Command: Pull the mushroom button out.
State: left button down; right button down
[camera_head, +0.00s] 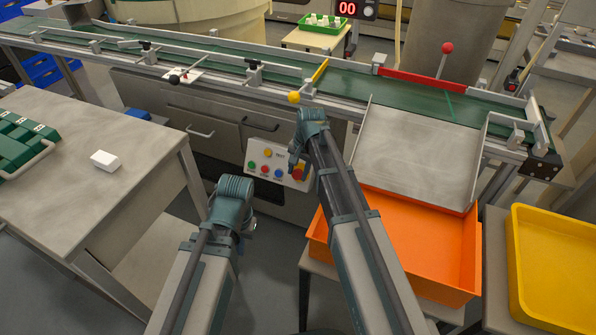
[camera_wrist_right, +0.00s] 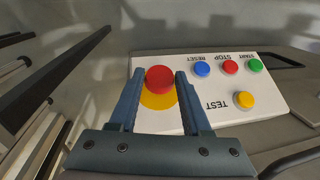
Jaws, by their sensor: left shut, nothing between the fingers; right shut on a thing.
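The red mushroom button (camera_wrist_right: 159,79) sits on a yellow round base (camera_wrist_right: 158,99) at one end of a white control panel (camera_wrist_right: 213,118). In the head view the button (camera_head: 299,172) is at the panel's right end, partly hidden by my right gripper (camera_head: 297,166). In the right wrist view my right gripper (camera_wrist_right: 159,80) has one finger on each side of the red head and is shut on it. My left gripper (camera_head: 247,222) hangs over the floor, left of the panel and away from it; its fingers are mostly hidden by the wrist.
The panel also carries a blue RESET button (camera_wrist_right: 202,68), a red STOP button (camera_wrist_right: 230,67), a green START button (camera_wrist_right: 256,65) and a yellow TEST button (camera_wrist_right: 244,99). A green conveyor (camera_head: 200,60) runs above. An orange tray (camera_head: 425,240) stands right of my right arm. A table (camera_head: 85,165) is at left.

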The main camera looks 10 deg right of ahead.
dwell(0.4)
jog(key=shift+s+a+r+p, duration=0.3)
jog(key=shift+s+r+p, duration=0.1)
jog(key=shift+s, duration=0.1)
jog(key=shift+f, duration=0.1)
jog(key=shift+c, duration=1.7)
grip_release()
notch_tip(320, 180, up, 14)
jog(key=s+d+p, duration=0.1)
jog(key=p, duration=1.2)
jog(key=shift+s+d+f, duration=0.15)
jog(key=shift+s+d, duration=0.05)
jog(key=shift+d, duration=0.2)
